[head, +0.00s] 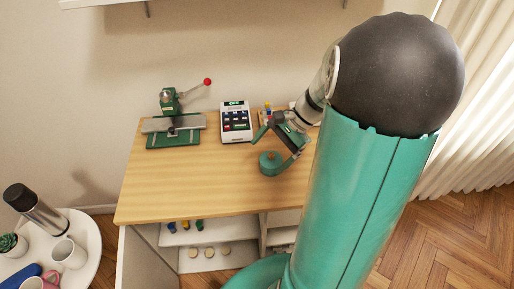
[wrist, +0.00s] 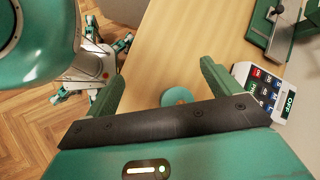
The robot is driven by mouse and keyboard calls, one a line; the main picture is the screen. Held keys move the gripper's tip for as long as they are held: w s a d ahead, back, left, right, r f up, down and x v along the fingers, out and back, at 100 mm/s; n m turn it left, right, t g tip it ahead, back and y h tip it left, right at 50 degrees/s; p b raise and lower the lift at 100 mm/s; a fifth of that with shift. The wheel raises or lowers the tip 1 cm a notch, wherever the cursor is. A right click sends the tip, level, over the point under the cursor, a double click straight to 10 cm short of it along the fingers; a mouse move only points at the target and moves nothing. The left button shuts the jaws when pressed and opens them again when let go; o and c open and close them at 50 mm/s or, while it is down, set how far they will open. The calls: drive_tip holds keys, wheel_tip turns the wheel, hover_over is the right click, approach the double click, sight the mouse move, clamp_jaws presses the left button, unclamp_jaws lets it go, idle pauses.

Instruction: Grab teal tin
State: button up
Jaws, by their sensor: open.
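The teal tin (head: 269,165) is a small round tin with a knob on top, standing on the wooden table (head: 200,188) near its right part. My gripper (head: 274,152) is open at the tin, with one finger on its far left side and the other close to its right side. In the wrist view, the tin (wrist: 177,95) shows between the two spread fingers of my gripper (wrist: 160,80), nearer the right finger. Its lower part there is hidden behind the dark gripper bar. I cannot tell whether a finger touches it.
A keypad device (head: 236,122) stands behind the tin, and it shows close to the right finger in the wrist view (wrist: 263,90). A green press with a red-knobbed lever (head: 172,125) stands at the back left. The front left tabletop is clear. A white side table (head: 88,240) holds cups.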

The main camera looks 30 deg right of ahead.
sight(269, 164)
drive_tip(key=s+d+f+m+t+y, duration=0.1)
drive_tip(key=d+f+m+t, duration=0.1)
drive_tip(key=d+f+m, duration=0.1)
drive_tip(key=d+f+m+t+y, duration=0.1)
drive_tip(key=d+f+m+t, duration=0.1)
drive_tip(key=d, duration=0.4)
drive_tip(key=s+d+f+m+t+y, duration=0.1)
drive_tip(key=d+f+m+t, duration=0.1)
drive_tip(key=d+f+m, duration=0.2)
drive_tip(key=shift+s+d+f+m, duration=0.3)
drive_tip(key=shift+s+m, duration=0.05)
drive_tip(key=shift+m, duration=0.05)
drive_tip(key=shift+f+t, duration=0.15)
drive_tip(key=shift+t, duration=0.25)
drive_tip(key=x, duration=0.8)
drive_tip(key=shift+w+a, duration=0.15)
drive_tip(key=shift+w, duration=0.05)
drive_tip(key=x, duration=0.5)
drive_tip(key=shift+w, duration=0.15)
drive_tip(key=shift+c, duration=0.4)
drive_tip(key=c, duration=1)
